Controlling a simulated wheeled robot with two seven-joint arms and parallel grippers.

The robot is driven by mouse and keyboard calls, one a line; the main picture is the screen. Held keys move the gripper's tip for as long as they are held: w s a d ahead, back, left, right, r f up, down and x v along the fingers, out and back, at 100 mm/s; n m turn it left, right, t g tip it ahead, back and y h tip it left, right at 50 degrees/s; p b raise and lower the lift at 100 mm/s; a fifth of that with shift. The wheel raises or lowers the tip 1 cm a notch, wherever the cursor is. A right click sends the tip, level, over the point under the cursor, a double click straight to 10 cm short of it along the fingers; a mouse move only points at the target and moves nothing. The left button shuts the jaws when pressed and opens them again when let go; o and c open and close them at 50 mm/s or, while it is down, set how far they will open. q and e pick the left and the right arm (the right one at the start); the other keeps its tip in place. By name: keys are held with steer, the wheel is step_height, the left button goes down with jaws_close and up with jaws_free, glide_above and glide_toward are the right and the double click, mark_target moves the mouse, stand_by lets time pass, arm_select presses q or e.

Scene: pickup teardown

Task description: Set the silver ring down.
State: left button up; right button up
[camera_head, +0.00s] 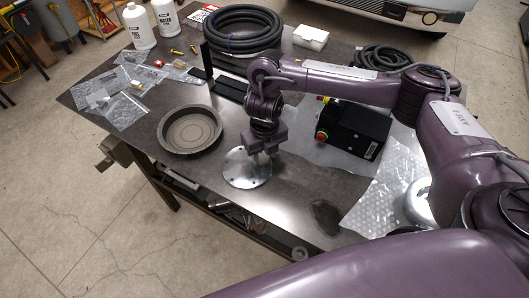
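The silver ring (240,171) is a flat, shiny disc with small holes around it. It lies level at or just above the dark table top, near the front edge; I cannot tell whether it touches the table. My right gripper (265,153) points down at the ring's upper right rim, and its fingers appear shut on that rim. The fingertips are small and partly hidden by the gripper body. My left gripper is not in view.
A dark round pan (190,130) stands just left of the ring. A black box with a red button (352,130) is to the right, beside bubble wrap (375,205). A coiled hose (240,30) and plastic bags (112,95) lie farther back. A dark patch (326,215) marks the front right.

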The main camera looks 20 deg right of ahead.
steer(key=shift+o, duration=0.6)
steer(key=shift+r, duration=0.1)
steer(key=shift+r, duration=0.25)
step_height(320, 180, up, 12)
steer(key=p, duration=0.1)
steer(key=shift+f, duration=0.2)
